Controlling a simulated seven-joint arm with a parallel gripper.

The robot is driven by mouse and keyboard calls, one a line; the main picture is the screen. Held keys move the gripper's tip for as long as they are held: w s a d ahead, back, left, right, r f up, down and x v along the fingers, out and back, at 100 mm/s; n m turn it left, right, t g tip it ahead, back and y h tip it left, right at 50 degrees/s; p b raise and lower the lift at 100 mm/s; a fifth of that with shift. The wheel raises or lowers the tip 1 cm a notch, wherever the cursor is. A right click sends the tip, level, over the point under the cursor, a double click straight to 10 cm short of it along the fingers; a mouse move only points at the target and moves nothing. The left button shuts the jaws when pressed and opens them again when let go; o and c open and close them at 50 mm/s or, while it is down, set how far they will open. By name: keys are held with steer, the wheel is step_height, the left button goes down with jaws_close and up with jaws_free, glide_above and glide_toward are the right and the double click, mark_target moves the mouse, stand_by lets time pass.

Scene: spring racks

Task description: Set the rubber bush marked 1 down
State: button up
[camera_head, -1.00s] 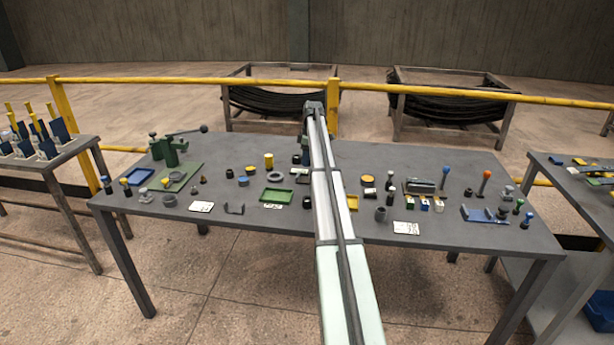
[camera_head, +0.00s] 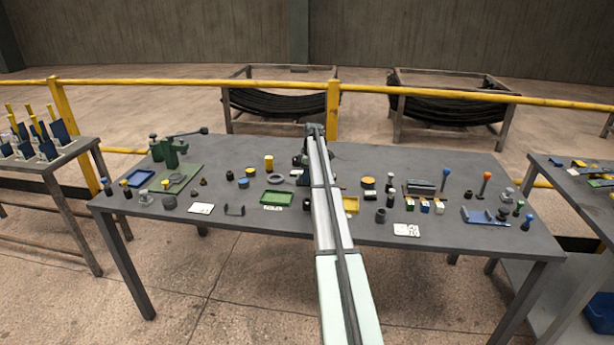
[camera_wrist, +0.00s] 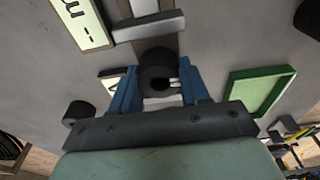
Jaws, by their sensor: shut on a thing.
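In the wrist view the rubber bush (camera_wrist: 157,57) is a short black ring with a dark hole and small white marks on its side. It sits between the two blue fingers of my gripper (camera_wrist: 160,76), which is shut on it. The bush is over or on the grey tabletop; I cannot tell if it touches the surface. A grey bracket-like piece (camera_wrist: 148,28) lies just beyond it. In the head view my arm hides the bush and most of my gripper, near the middle of the table (camera_head: 400,153).
A green tray (camera_wrist: 262,92) lies right of the bush in the wrist view, with a white label card (camera_wrist: 83,20) at upper left and a dark cylinder (camera_wrist: 80,112) at left. Small parts crowd the table. A green press (camera_head: 170,150) stands at its left end.

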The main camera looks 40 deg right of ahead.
steer(key=o, duration=1.1)
steer(key=shift+c, duration=0.2)
step_height(320, 180, up, 12)
steer(key=s+d, duration=0.1)
